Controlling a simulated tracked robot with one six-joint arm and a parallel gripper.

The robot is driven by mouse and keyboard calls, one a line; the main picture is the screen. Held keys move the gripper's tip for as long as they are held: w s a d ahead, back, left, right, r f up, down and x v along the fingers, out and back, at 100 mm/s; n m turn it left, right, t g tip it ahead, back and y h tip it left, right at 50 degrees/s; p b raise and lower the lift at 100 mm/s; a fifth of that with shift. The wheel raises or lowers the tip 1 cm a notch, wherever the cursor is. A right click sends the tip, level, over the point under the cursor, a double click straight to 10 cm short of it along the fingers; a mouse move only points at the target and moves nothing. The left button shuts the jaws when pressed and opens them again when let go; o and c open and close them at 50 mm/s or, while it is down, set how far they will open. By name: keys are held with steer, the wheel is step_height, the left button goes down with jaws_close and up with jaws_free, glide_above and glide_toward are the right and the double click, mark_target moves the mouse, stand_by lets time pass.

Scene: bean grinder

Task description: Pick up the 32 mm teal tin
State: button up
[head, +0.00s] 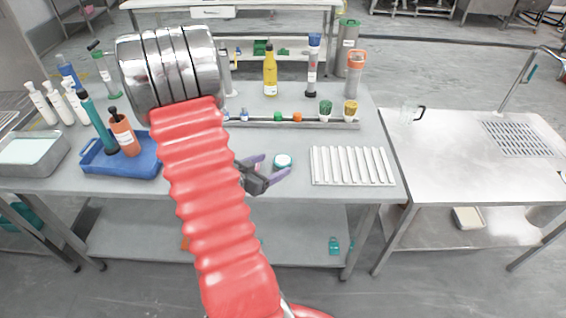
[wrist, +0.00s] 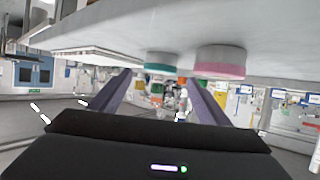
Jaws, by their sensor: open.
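The teal tin (head: 282,161) is a small round tin with a white top and teal side, upright on the table's near part. In the wrist view, the teal tin (wrist: 161,60) shows ahead, between the directions of the fingers. A tin with a pink band (wrist: 220,60) stands beside it, larger in that view; in the head view this pink tin (head: 258,160) is partly hidden by my gripper. My gripper (head: 272,168) is open, its purple fingers pointing right near the table's front. In the wrist view my gripper (wrist: 160,80) shows nothing clearly held between its fingers.
A white ribbed tray (head: 352,166) lies right of the teal tin. Behind stands a rail (head: 300,122) with small coloured items. A blue tray (head: 105,160) with bottles is at the left. The table surface (head: 300,190) in front of the teal tin is bare.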

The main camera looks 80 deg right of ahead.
mark_target(282, 161)
steer(key=shift+x, duration=2.5)
steer(key=shift+c, duration=0.7)
steer(key=c, duration=1)
